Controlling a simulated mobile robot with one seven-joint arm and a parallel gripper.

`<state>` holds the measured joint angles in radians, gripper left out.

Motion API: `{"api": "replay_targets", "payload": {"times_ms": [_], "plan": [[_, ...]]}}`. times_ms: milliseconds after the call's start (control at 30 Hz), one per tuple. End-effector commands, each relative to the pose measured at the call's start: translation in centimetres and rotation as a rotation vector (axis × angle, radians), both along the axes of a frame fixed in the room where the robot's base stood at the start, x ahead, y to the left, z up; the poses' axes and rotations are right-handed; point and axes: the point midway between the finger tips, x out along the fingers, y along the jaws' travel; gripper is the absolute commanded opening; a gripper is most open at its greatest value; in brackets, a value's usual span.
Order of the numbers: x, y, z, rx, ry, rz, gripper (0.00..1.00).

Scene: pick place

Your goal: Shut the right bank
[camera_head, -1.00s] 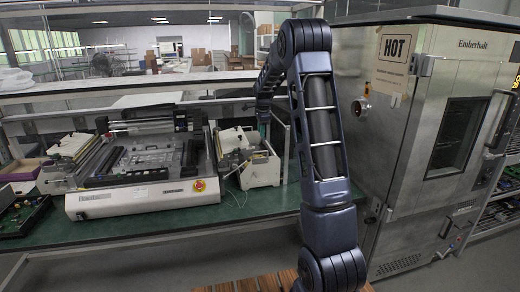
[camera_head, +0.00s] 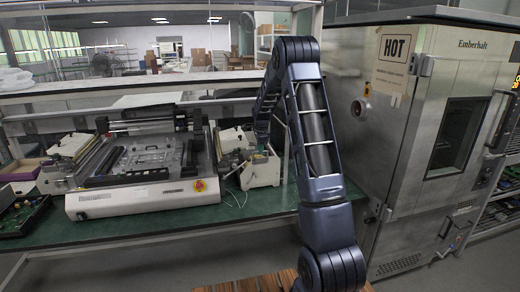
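The pick-and-place machine (camera_head: 140,199) stands on the green bench at the left, with a pale front and a dark open bed. The right bank (camera_head: 262,174), a cream boxy unit, sits at the machine's right side, with a narrow dark gap between it and the machine's body. A matching left bank (camera_head: 72,148) is at the machine's left side. My gripper (camera_head: 264,141) is small and far off, at the back top of the right bank, partly hidden by my arm. Whether it touches the bank, and whether its fingers are apart, I cannot tell.
A red button (camera_head: 199,186) is on the machine's front right corner. Thin cables (camera_head: 236,200) lie before the right bank. The front bench strip (camera_head: 150,228) is clear.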

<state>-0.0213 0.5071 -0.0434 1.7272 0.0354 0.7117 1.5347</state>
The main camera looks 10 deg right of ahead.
Motion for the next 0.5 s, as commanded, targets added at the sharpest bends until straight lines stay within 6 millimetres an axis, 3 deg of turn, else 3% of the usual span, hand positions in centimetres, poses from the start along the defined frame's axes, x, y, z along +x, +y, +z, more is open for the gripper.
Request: {"api": "replay_targets", "payload": {"times_ms": [267, 433, 500], "plan": [[0.02, 0.0, -0.12, 0.0, 0.0, 0.0, 0.31], [0.01, -0.01, -0.12, 0.0, 0.0, 0.0, 0.01], [0.01, 0.0, -0.11, 0.0, 0.0, 0.0, 0.0]]}}
